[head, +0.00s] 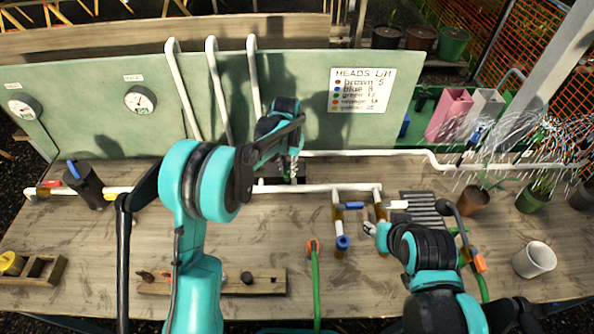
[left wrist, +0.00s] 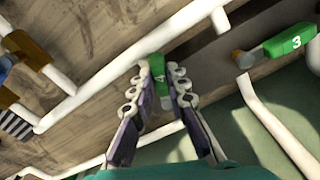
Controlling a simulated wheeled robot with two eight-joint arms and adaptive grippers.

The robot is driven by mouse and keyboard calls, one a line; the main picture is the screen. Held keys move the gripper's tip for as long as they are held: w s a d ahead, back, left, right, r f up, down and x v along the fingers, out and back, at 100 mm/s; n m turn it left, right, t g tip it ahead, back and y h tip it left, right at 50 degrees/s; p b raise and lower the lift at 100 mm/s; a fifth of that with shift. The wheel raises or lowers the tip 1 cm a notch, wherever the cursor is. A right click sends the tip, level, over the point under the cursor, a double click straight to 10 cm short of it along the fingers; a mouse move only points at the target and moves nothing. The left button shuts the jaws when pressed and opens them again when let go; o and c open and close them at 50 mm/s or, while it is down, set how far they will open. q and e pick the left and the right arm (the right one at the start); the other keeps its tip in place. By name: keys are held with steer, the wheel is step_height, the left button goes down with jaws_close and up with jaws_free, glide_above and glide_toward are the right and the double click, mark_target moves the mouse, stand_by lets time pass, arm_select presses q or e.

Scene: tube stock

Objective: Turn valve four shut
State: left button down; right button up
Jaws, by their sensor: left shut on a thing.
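Valve four's green handle (left wrist: 157,67), marked 4, sits between the fingers of my left gripper (left wrist: 155,85) in the left wrist view. The fingers are shut on it and cover much of it, so its angle to its pipe is hard to tell. In the head view my left gripper (head: 291,165) is at the back of the bench, before the green panel, and hides the valve. Valve three's green handle (left wrist: 290,43), marked 3, is apart to the right in the left wrist view. My right gripper (head: 371,229) is beside the pipe frame; its jaws are too small to read.
A white pipe (head: 325,189) runs along the bench in front of my left gripper. A sign (head: 361,90) and gauges (head: 140,100) are on the panel. A white cup (head: 535,260) and pots stand at the right.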

arm_select(q)
steer(key=a+m, duration=0.1)
steer(key=m, duration=0.1)
steer(key=w+m, duration=0.1)
steer(key=m, duration=0.2)
steer(key=w+a+m, duration=0.1)
steer(key=m, duration=0.1)
steer(key=shift+a+b, duration=0.3)
steer(key=shift+b, duration=0.1)
steer(key=m, duration=0.2)
steer(key=w+m, duration=0.1)
steer(key=shift+a, duration=0.25)
steer(key=shift+w+a+m, duration=0.1)
steer(key=shift+w+m, duration=0.25)
steer(key=shift+m, duration=0.55)
steer(key=shift+w+a+m, duration=0.1)
steer(key=shift+w+m, duration=0.25)
steer(key=shift+m, duration=0.55)
steer(key=c, duration=1.5)
jaws_free()
step_height(320, 180, up, 12)
steer(key=shift+r, duration=0.1)
